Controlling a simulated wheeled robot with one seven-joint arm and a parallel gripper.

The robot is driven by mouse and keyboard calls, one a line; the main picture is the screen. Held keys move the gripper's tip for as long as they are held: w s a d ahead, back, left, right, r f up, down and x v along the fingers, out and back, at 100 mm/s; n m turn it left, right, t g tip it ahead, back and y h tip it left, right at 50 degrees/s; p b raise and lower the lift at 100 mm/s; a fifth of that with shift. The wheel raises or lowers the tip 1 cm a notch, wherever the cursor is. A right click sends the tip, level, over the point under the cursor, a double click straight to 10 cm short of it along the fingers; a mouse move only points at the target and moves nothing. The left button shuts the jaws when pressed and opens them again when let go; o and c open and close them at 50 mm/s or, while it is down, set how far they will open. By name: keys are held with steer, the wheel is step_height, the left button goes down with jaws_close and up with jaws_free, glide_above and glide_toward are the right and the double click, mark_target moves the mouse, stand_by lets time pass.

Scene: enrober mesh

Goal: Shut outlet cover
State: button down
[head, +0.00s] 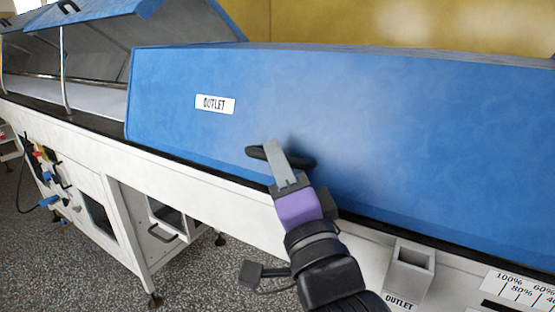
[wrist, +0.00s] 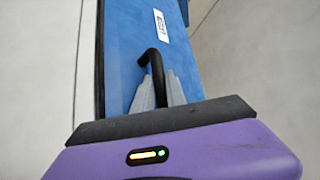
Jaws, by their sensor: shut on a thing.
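The blue outlet cover (head: 370,130), with an "OUTLET" label (head: 215,104), lies down along the machine's white body in the head view. Its lower edge runs along the dark rim and looks shut, though a small gap cannot be ruled out. A black handle (head: 256,152) is on its front face. My gripper (head: 272,152) is at the handle with its grey fingers shut on it. In the wrist view, the handle (wrist: 153,57) rises between the fingers (wrist: 159,88) and the blue cover (wrist: 125,55) lies behind it. The fingers hide part of the handle.
Another blue cover (head: 170,30) stands raised on thin props (head: 63,70) at the upper left, over a pale bed. A grey holder marked "OUTLET" (head: 409,270) is on the machine's front, right of my arm.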

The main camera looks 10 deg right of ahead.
steer(key=c, duration=1.6)
jaws_free()
steer(key=shift+w+f, duration=0.2)
steer(key=shift+f, duration=0.6)
steer(key=shift+c, duration=0.2)
steer(key=shift+s, duration=0.1)
steer(key=r+v, duration=0.1)
steer(key=v, duration=0.6)
steer(key=shift+s, duration=0.45)
steer(key=shift+d+f, duration=0.1)
